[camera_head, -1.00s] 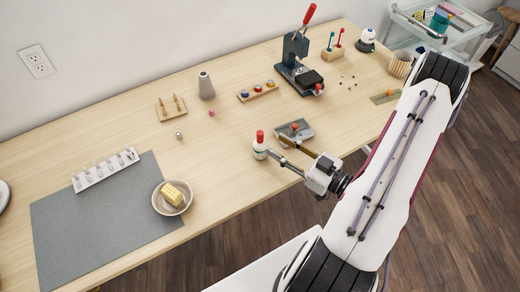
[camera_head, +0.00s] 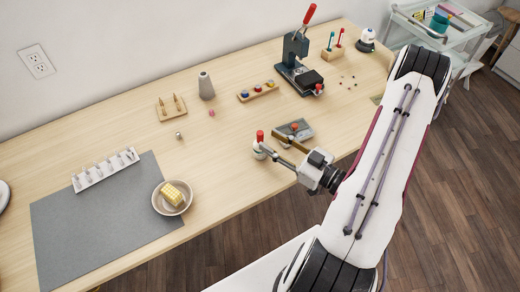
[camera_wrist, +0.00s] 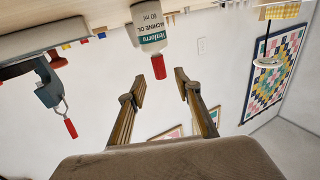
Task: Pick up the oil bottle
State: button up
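The oil bottle (camera_head: 258,155) is small and white with a red cap. It stands upright near the table's front edge. In the wrist view, which is upside down, its labelled body (camera_wrist: 150,32) and red cap show near the top, just past the fingertips. My gripper (camera_head: 269,142) is open, with its two fingers reaching left at the bottle. One finger overlaps the bottle in the head view. The wrist view shows the fingers (camera_wrist: 165,85) spread with nothing held between them. I cannot tell whether a finger touches the bottle.
A grey tray (camera_head: 302,133) with a red-topped item lies just behind the fingers. A press (camera_head: 296,60) stands at the back. The table between bottle and bowl is clear.

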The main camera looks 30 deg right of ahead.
aim_at(260, 133)
jog(key=shift+w, duration=0.15)
jog(key=shift+x, duration=2.4)
jog(key=shift+r, duration=0.15)
grip_shut()
